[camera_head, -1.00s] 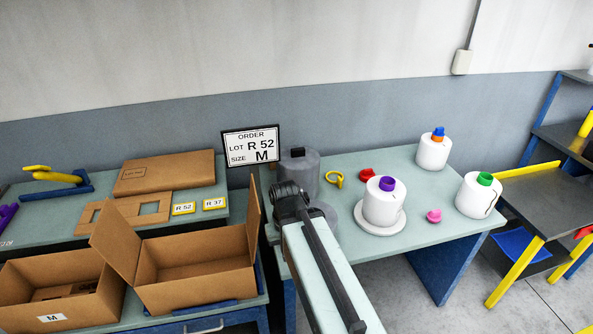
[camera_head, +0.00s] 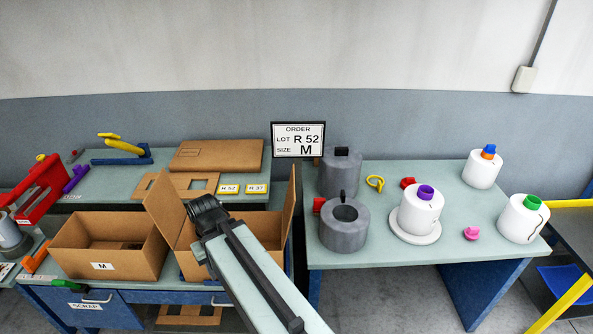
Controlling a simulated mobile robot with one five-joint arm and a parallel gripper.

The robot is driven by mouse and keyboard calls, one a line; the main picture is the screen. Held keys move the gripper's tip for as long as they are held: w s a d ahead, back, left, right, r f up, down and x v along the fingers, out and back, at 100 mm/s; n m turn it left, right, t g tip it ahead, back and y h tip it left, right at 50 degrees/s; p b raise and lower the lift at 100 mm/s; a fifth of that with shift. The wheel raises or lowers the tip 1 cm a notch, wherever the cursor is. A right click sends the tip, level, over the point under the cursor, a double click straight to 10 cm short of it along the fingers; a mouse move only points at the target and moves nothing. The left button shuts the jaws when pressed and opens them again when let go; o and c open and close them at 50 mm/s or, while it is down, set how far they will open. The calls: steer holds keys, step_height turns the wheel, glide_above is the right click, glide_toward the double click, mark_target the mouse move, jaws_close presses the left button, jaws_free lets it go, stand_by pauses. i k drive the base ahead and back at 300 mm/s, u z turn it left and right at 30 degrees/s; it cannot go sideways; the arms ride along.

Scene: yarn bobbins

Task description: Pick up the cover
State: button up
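Two grey cylinders stand at the left end of the right table. The rear one is a closed grey cylinder with a black handle on top (camera_head: 341,174). The front one is a grey cylinder with a round opening and a dark upright tab (camera_head: 345,232). Either could be the cover; I cannot tell which. My gripper (camera_head: 207,214), at the dark end of my arm, appears in front of the open cardboard box, left of both cylinders and apart from them. Its fingers cannot be made out, so open or shut is unclear.
A white bobbin with a purple top (camera_head: 419,210) stands on a white disc. Other bobbins (camera_head: 482,170) (camera_head: 523,220) stand to the right. A yellow ring tool (camera_head: 375,183) and red and pink pieces lie between. Open cardboard boxes (camera_head: 110,245) fill the left table's front.

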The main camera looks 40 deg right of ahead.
mark_target(340, 169)
steer(key=u, duration=2.15)
steer(key=k, duration=2.45)
steer(key=z, duration=1.45)
steer(key=i, duration=1)
steer(key=u, duration=0.05)
